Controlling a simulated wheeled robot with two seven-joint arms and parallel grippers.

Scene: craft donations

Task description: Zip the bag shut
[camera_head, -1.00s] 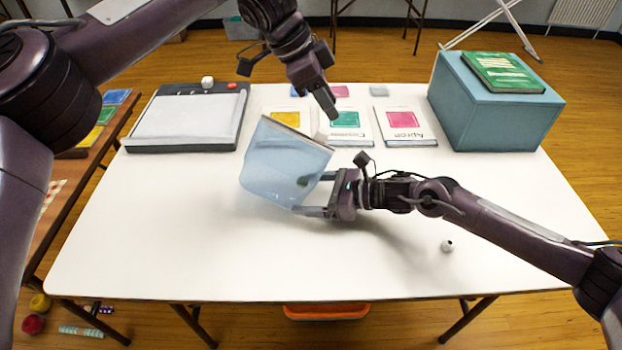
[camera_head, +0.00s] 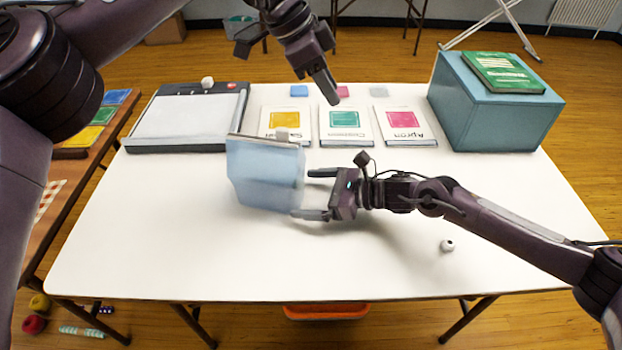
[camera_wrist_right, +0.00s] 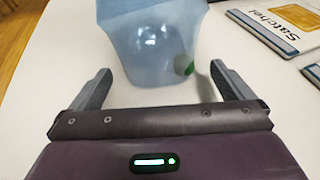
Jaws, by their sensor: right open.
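The translucent blue bag (camera_head: 262,178) stands nearly upright on the table, left of centre. A pale strip runs along its top edge, with a small grey slider (camera_head: 282,136) towards the right end. My right gripper (camera_head: 302,193) is open at the bag's right side. In the right wrist view the bag (camera_wrist_right: 150,45) lies just beyond the two spread fingers, with nothing gripped and a dark green item (camera_wrist_right: 184,65) showing in its lower part. My left gripper (camera_head: 333,100) is up and right of the bag, apart from it; its finger gap is not clear.
A paper trimmer (camera_head: 185,118) lies at the back left. Several pattern packets, including one with a pink square (camera_head: 405,122), lie behind the bag. A teal box (camera_head: 495,110) with a green book stands back right. A small white bead (camera_head: 447,246) lies front right.

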